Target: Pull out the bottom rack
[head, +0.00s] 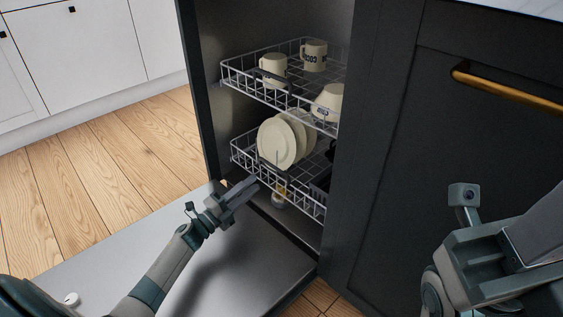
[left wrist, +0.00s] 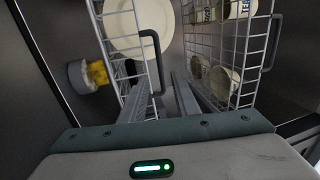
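The bottom rack (head: 243,153) is a white wire rack with pale plates (head: 277,143), low inside the open dishwasher. In the left wrist view the bottom rack (left wrist: 104,45) is on the left, its dark handle (left wrist: 157,62) reaching down toward the gap between my fingers. My left gripper (head: 247,187) is at the rack's front, above the lowered door. In the left wrist view its two fingers (left wrist: 160,88) are apart, with the handle's lower end near their tips. Contact cannot be told. My right gripper (head: 480,262) is at the right, away from the rack; its fingers are unclear.
The dishwasher door (head: 225,265) lies open below. A dark cabinet (head: 400,170) with a brass handle (head: 510,90) borders the right. Wood floor (head: 95,185) is clear at left.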

